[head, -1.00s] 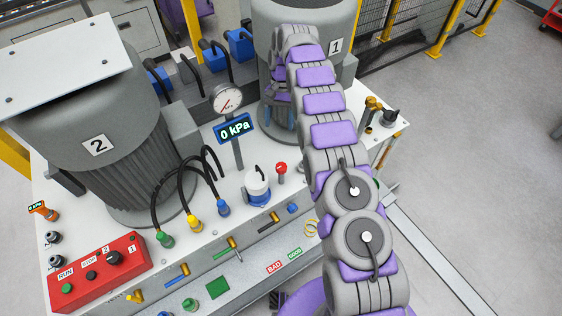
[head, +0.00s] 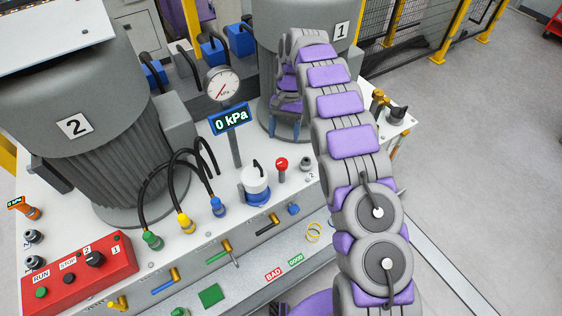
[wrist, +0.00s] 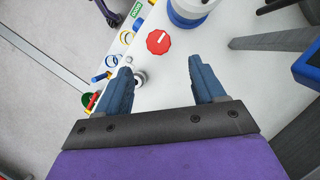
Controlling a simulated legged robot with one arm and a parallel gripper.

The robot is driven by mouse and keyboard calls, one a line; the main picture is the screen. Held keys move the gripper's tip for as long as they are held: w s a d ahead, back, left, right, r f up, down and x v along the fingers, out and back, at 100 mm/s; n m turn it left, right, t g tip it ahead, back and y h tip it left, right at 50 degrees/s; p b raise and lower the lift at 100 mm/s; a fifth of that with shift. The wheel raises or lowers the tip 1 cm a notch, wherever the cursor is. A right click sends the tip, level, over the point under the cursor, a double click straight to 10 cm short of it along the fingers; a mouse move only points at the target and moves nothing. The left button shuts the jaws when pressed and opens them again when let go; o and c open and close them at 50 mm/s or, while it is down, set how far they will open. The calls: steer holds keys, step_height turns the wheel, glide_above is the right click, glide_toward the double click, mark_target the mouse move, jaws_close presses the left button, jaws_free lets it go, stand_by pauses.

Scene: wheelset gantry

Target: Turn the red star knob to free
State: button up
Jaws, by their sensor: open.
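The red star knob (head: 281,163) stands on a short grey post on the white bench top, just right of the white and blue canister. In the wrist view the knob (wrist: 158,41) shows from above as a scalloped red disc with a white line pointing to the upper right. My gripper (head: 284,131) is open and empty, fingers pointing down, behind the knob in front of motor 1. In the wrist view the two blue fingers of my gripper (wrist: 160,70) are spread apart, and the knob lies beyond the tips, between their lines. The fingers appear clear of the knob.
The white and blue canister (head: 256,184) stands close beside the knob. The gauge (head: 222,83) and the 0 kPa display (head: 229,120) rise on a post to the left. Motor 1 (head: 275,40) is behind my gripper. A small grey fitting (wrist: 140,79) sits near one finger.

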mark_target(282, 161)
steer(key=b+x, duration=0.1)
steer(key=x, duration=0.7)
steer(key=shift+s+a+f+b, duration=0.1)
steer(key=shift+a+f+b, duration=0.05)
steer(key=shift+f+b, duration=0.2)
steer(key=shift+s+f, duration=0.15)
steer(key=shift+f, duration=0.3)
steer(key=shift+d+f, duration=0.1)
steer(key=shift+d, duration=0.2)
steer(key=shift+a, duration=0.2)
steer(key=c, duration=1.1)
